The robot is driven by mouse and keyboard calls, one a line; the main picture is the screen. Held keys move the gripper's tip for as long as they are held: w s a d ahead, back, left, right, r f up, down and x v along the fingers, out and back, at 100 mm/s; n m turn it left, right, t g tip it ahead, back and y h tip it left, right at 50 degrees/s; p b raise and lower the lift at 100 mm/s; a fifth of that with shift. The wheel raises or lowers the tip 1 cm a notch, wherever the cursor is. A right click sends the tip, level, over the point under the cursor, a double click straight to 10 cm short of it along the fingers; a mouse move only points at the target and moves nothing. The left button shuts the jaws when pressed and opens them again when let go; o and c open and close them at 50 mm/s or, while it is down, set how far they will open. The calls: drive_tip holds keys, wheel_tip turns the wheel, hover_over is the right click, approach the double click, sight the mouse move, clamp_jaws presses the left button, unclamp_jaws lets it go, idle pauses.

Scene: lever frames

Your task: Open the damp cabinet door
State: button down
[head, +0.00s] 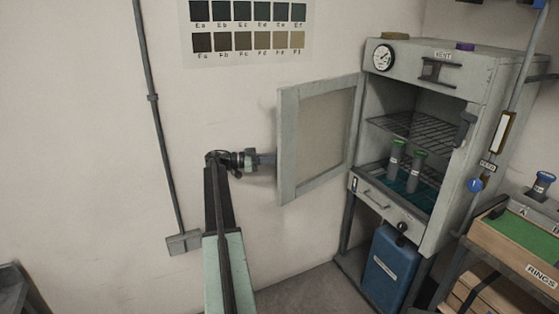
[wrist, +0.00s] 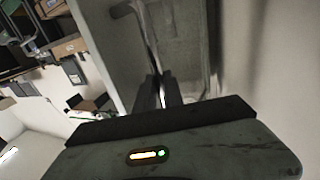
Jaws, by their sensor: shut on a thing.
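The damp cabinet (head: 480,75) stands at the right in the head view, with its front open. Its framed door (head: 288,150) is swung out wide to the left, hinged at the cabinet's left side. My gripper (head: 268,159) reaches behind the door's free edge, so its fingertips are hidden there. In the wrist view, the dark fingers of my gripper (wrist: 162,92) are shut on a grey bar-like door handle (wrist: 146,35), in front of the pale door (wrist: 185,40).
Inside the cabinet are a wire shelf (head: 410,128) and green-capped jars (head: 396,158). A drawer (head: 385,200) and a blue container (head: 390,268) are below. A wooden box with green lining (head: 515,235) stands at the right. Wall lies close behind the door.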

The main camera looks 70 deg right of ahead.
sight(279, 153)
drive_tip(key=shift+s, duration=0.15)
drive_tip(key=c, duration=1.5)
unclamp_jaws()
drive_tip(key=shift+d, duration=0.1)
drive_tip(key=shift+o, duration=0.2)
drive_tip(key=shift+r, duration=0.1)
wheel_tip(279, 153, up, 4)
drive_tip(key=p, duration=0.4)
drive_tip(key=shift+r+p, duration=0.25)
drive_tip(key=shift+p, duration=0.1)
drive_tip(key=a, duration=0.1)
drive_tip(key=s+a+f, duration=0.1)
drive_tip(key=shift+a+b, duration=0.3)
drive_tip(key=shift+b, duration=0.05)
drive_tip(key=s+a+r+p, duration=0.1)
drive_tip(key=s+a, duration=0.3)
drive_tip(key=a, duration=0.8)
drive_tip(key=shift+a+r, duration=0.15)
drive_tip(key=shift+a, duration=0.2)
drive_tip(key=shift+c, duration=0.3)
